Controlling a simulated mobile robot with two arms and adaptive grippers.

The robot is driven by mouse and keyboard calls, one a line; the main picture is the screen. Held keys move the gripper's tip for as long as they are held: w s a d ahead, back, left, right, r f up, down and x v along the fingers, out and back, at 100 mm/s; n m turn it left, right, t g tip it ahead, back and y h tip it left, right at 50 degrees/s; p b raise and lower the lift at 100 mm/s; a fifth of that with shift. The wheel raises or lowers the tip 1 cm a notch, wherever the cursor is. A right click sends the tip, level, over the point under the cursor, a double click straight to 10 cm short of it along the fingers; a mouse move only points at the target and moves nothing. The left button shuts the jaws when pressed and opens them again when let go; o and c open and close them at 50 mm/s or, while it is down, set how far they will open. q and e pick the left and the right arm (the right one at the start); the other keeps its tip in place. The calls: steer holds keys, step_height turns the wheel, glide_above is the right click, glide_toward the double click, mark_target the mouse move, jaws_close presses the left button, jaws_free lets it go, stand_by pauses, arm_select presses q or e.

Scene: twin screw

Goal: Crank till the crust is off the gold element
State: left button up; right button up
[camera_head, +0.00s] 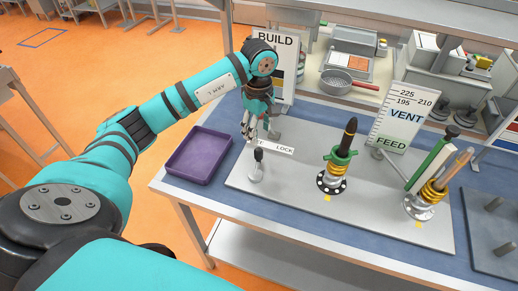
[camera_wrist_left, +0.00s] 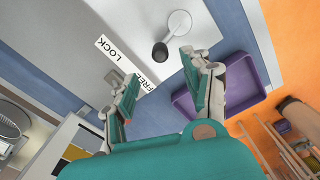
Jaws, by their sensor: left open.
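A dark pointed rod (camera_head: 350,132) stands upright in a green clamp-like collar (camera_head: 341,158) with gold rings below, on a round flange. A second flange at the right carries a gold coil (camera_head: 432,192) with a green bar and brown rods leaning out of it. A small lever with a black knob (camera_head: 258,154) stands at the plate's left beside a FREE/LOCK label (camera_head: 275,147). My left gripper (camera_head: 248,134) is just above and behind this knob. In the left wrist view its fingers (camera_wrist_left: 161,68) are spread and empty, with the knob (camera_wrist_left: 160,52) beyond them. I cannot tell any crust apart.
A purple tray (camera_head: 198,156) lies left of the grey plate (camera_head: 300,195). The plate's front is clear.

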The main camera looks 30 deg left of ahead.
mark_target(259, 149)
arm_select(q)
step_height(259, 149, down, 10)
steer(key=shift+p, duration=1.25)
steer(key=shift+c, duration=0.2)
jaws_close()
